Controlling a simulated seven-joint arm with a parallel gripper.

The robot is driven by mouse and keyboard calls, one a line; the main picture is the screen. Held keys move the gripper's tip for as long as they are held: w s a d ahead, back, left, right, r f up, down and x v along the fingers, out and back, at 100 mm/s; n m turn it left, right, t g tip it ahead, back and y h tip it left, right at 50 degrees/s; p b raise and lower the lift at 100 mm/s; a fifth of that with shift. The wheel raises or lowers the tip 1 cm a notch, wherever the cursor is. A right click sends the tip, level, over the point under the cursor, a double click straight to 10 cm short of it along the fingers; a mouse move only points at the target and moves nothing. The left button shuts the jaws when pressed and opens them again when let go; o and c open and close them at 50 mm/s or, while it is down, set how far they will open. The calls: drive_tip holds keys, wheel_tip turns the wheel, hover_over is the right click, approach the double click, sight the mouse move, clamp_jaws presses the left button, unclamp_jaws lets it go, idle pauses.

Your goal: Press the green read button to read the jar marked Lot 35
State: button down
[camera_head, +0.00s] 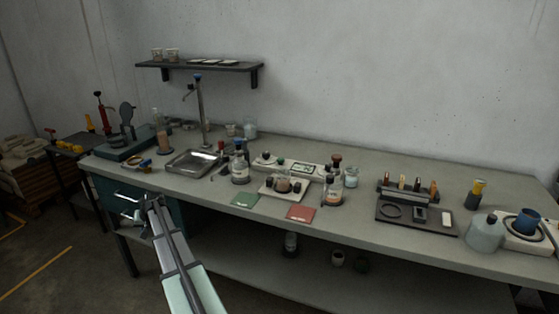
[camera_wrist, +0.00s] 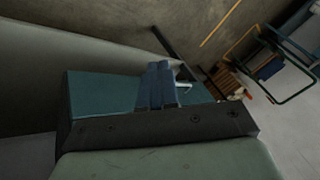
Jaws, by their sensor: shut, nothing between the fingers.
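A low pale device (camera_head: 322,169) with a small display stands mid-bench in the head view. A small green spot (camera_head: 281,162) shows at its front, perhaps the read button; it is too small to be sure. Several jars and bottles stand near it: a clear bottle with a dark top (camera_head: 240,172), a brownish jar (camera_head: 283,185) on a pale tray, and a reddish-brown bottle (camera_head: 333,191). No label is legible, so I cannot tell which jar is Lot 35. My gripper (camera_wrist: 158,84) is shut and empty, its fingers together; in the head view it is left of these, by the bench front.
A metal tray (camera_head: 193,165), a tap (camera_head: 203,115), a green mat (camera_head: 245,200) and a red mat (camera_head: 301,213) occupy the bench (camera_head: 370,235). A dark rack (camera_head: 416,214) and a grey jug (camera_head: 485,235) stand right. A wall shelf (camera_head: 200,67) hangs behind.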

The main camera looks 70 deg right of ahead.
drive_tip(key=d+r+m+t+h, duration=0.2)
drive_tip(key=d+r, duration=1.2)
drive_tip(key=r, duration=0.1)
drive_tip(key=s+d+r+m+h, duration=0.1)
drive_tip(key=s+d+r+m, duration=0.1)
drive_tip(key=s+d+r, duration=0.75)
drive_tip(key=s+d+r+m+h, duration=0.2)
drive_tip(key=s+d+r, duration=0.4)
drive_tip(key=d, duration=0.7)
drive_tip(key=n+y, duration=0.1)
drive_tip(key=n, duration=0.1)
hover_over(283, 159)
drive_tip(key=shift+a+f, duration=0.25)
drive_tip(key=shift+f, duration=0.05)
drive_tip(key=shift+f, duration=0.2)
drive_tip(key=shift+f, duration=4.25)
drive_tip(key=shift+f, duration=0.1)
drive_tip(key=shift+f, duration=0.3)
